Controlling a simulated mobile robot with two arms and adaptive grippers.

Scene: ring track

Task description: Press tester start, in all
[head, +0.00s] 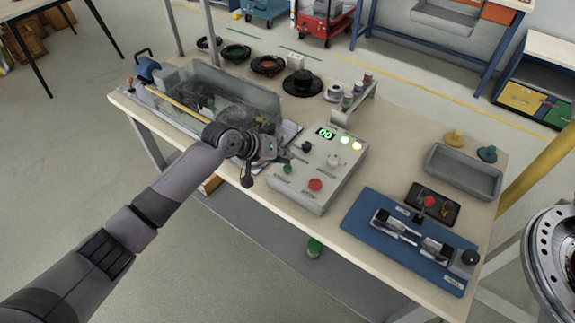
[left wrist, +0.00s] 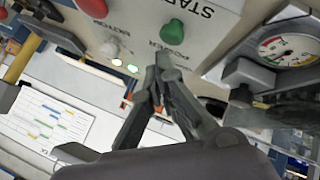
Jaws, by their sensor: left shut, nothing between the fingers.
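The tester (head: 325,187) is a grey box on the bench with a lit green 00 display (head: 326,133), two lit lamps, knobs, a red button (head: 315,184) and a green button (head: 287,168). In the left wrist view the green button (left wrist: 172,32) sits under upside-down lettering, partly cut off, that begins "STA". My left gripper (head: 284,154) is shut and empty at the tester's left edge, close to the green button. In the left wrist view its fingertips (left wrist: 163,62) point at the button with a small gap visible. My right gripper is not in view.
A clear-covered case (head: 215,95) stands left of the tester. A blue fixture plate (head: 375,245) with clamps lies to its right, near a grey tray (head: 462,175). A dial gauge (left wrist: 287,45) shows in the left wrist view. Black rings lie along the bench's back.

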